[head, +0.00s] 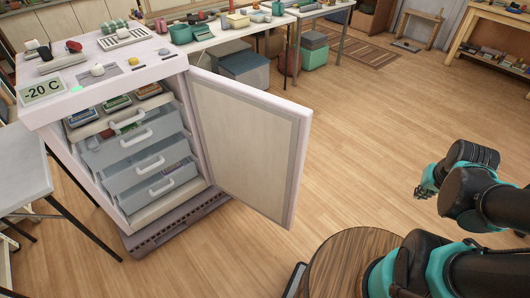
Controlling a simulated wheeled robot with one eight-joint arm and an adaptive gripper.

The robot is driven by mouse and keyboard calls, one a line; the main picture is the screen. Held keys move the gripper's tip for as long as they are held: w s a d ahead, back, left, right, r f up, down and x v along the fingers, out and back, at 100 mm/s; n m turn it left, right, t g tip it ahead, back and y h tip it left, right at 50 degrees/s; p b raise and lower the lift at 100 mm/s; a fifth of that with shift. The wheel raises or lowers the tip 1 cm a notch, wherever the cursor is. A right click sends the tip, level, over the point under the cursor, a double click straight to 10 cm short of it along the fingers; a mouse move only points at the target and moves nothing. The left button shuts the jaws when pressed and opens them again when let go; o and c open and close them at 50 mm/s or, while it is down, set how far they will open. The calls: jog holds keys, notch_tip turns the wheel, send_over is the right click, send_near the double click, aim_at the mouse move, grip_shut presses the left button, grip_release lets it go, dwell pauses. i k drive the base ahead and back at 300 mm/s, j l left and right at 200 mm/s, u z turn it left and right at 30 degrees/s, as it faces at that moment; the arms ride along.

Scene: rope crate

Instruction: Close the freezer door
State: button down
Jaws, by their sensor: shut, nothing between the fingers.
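The freezer (105,75) is a pale upright cabinet at the left in the head view, with a "-20 C" display on its top edge. Its door (250,140) is hinged on the right side and stands wide open, swung out to the right. Inside are several grey drawers (150,165) with white handles, and small boxes on the upper shelf. My gripper (424,192) is at the right, in the air over the floor, well apart from the door's free edge. It is shut and empty. Its fingertips are small and partly hidden by its own body.
A round wooden top (340,262) stands at the bottom centre, in front of the door. A white table (20,165) is left of the freezer. A bench with boxes and bins (245,68) is behind the door. The wooden floor (365,130) between door and gripper is clear.

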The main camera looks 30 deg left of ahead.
aim_at(254, 141)
jog(key=i, duration=2)
jog(key=i+u, duration=0.25)
jog(key=u, duration=0.15)
jog(key=i+l+u, duration=0.15)
jog(key=u, duration=0.3)
jog(key=i+l+u, duration=0.2)
jog(key=i+u, duration=0.2)
jog(key=k+l+u, duration=0.1)
jog(key=u, duration=2.4)
jog(key=k+l+z, duration=0.1)
jog(key=k, duration=0.35)
jog(key=k+l+z, duration=0.1)
jog(key=k, duration=0.35)
jog(key=l, duration=0.1)
